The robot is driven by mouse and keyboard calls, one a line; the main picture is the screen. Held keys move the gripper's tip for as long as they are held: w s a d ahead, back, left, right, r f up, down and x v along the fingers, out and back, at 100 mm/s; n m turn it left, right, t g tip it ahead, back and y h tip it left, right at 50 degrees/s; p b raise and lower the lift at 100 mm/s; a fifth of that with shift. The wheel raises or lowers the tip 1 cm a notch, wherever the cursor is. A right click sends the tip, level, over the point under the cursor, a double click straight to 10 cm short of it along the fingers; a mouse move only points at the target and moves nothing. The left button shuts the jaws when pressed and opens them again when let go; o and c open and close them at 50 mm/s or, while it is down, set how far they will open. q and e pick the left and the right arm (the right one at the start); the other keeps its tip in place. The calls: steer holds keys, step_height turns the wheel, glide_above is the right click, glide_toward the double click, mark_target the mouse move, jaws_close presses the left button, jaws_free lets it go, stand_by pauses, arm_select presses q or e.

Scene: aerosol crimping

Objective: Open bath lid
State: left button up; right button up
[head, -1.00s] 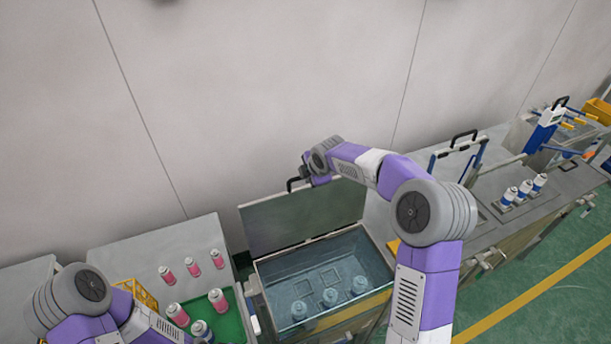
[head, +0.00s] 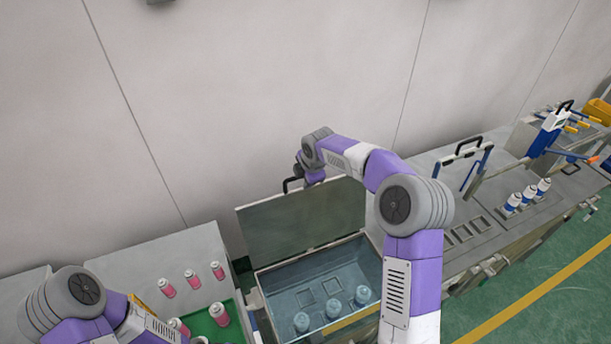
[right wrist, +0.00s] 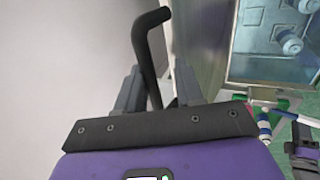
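The bath (head: 262,303) is an open metal tank of bluish water on the bench, with several cans under the water. Its flat grey-green lid (head: 290,222) stands raised at the back edge, near the wall. My right gripper (head: 296,180) is at the lid's top edge, beside the bent black handle (head: 288,186). In the right wrist view the handle (right wrist: 148,50) runs between the two grey fingers of my right gripper (right wrist: 158,85). The fingers stand apart, with a gap showing to the handle's right.
Pink cans (head: 191,279) stand on the left table, some by a green tray (head: 232,325). Blue-and-white cans (head: 527,196) stand on the right bench near a blue device (head: 548,138). A plain wall (head: 270,90) is close behind the lid.

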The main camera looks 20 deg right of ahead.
steer(key=shift+o, duration=0.4)
steer(key=shift+s+f, duration=0.1)
steer(key=shift+f, duration=0.3)
steer(key=shift+r, duration=0.25)
arm_select(q)
steer(key=shift+w+f+b, duration=0.1)
steer(key=shift+f+b, duration=0.45)
arm_select(e)
steer(key=v, duration=0.7)
steer(key=shift+r, duration=0.3)
